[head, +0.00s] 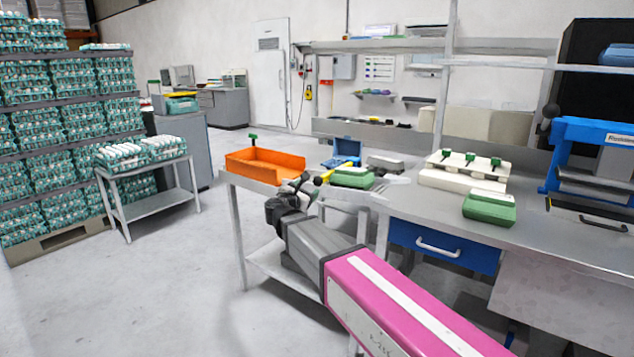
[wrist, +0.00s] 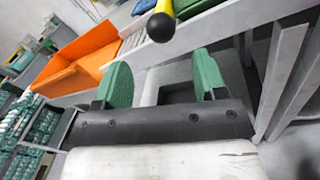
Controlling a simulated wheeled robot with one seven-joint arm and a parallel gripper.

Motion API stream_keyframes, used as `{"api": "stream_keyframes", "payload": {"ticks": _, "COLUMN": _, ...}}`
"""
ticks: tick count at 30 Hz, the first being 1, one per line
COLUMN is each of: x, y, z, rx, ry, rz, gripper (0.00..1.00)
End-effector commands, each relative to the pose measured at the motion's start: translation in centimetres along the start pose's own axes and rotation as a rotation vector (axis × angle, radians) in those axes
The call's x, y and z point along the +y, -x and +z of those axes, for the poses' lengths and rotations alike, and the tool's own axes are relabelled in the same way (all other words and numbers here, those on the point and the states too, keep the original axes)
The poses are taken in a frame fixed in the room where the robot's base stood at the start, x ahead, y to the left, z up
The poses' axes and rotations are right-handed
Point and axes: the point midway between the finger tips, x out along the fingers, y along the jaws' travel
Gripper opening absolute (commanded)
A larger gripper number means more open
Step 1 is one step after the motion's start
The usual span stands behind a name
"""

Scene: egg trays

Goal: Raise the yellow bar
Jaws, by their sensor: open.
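The yellow bar (head: 327,175) shows in the head view as a short piece with a black ball at its near end, at the edge of the small metal table beside the orange bin. In the wrist view the yellow bar (wrist: 165,6) is at the top edge, mostly cut off, with its black ball pointing towards me. My gripper (wrist: 163,78) is open, with its two green finger pads apart and nothing between them. The ball is beyond the fingertips, not between them. In the head view my gripper (head: 290,188) is dark and partly hides the table's edge.
An orange bin (head: 265,166) stands left of the bar. A green carton (head: 352,178) and a blue box (head: 346,149) lie to its right and behind. A workbench (head: 425,208) with a blue drawer is on the right.

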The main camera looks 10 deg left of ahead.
Motion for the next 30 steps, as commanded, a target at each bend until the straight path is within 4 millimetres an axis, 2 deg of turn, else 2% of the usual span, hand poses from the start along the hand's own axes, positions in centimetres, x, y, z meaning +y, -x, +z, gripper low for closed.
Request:
{"api": "stream_keyframes", "payload": {"ticks": 9, "x": 0.1, "y": -5.9, "z": -0.1, "rx": 0.0, "ry": -0.003, "rz": -0.003, "gripper": 0.65}}
{"api": "stream_keyframes", "payload": {"ticks": 15, "x": 0.0, "y": -8.3, "z": -0.1, "rx": 0.001, "ry": -0.003, "rz": -0.003, "gripper": 0.65}}
{"api": "stream_keyframes", "payload": {"ticks": 21, "x": -0.1, "y": -9.1, "z": -0.1, "rx": 0.002, "ry": -0.004, "rz": -0.002, "gripper": 0.65}}
{"api": "stream_keyframes", "payload": {"ticks": 28, "x": -0.1, "y": -9.2, "z": 0.0, "rx": 0.002, "ry": -0.004, "rz": -0.002, "gripper": 0.65}}
{"api": "stream_keyframes", "payload": {"ticks": 29, "x": -0.1, "y": -9.2, "z": 0.0, "rx": 0.002, "ry": -0.004, "rz": -0.002, "gripper": 0.62}}
{"api": "stream_keyframes", "payload": {"ticks": 30, "x": -0.1, "y": -9.2, "z": 0.0, "rx": 0.002, "ry": -0.004, "rz": -0.002, "gripper": 0.49}}
